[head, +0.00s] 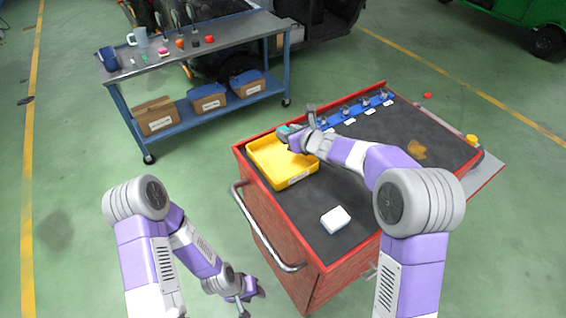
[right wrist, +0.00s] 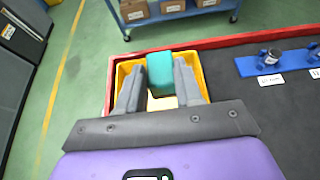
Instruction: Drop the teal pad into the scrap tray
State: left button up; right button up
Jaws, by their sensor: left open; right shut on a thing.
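The teal pad (right wrist: 160,70) is between the fingers of my right gripper (right wrist: 160,82), which is shut on it. In the head view only a bit of the teal pad (head: 284,130) shows beside the right gripper (head: 296,134). The scrap tray (head: 268,163) is yellow and sits at the left corner of the red cart's top. In the right wrist view the pad appears over the yellow tray (right wrist: 203,77); its exact height above it is hard to tell. My left gripper (head: 247,300) is open and empty, low beside the cart's left side.
A metal workbench (head: 215,41) with mugs and small items stands behind. Green floor is clear at left.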

jog(key=shift+f, duration=0.5)
jog(key=o, duration=1.2)
jog(key=shift+r, duration=0.1)
jog(key=v, duration=0.7)
jog(key=shift+s+b, duration=0.25)
jog(key=shift+b, duration=0.1)
jog(key=shift+d+r, duration=0.15)
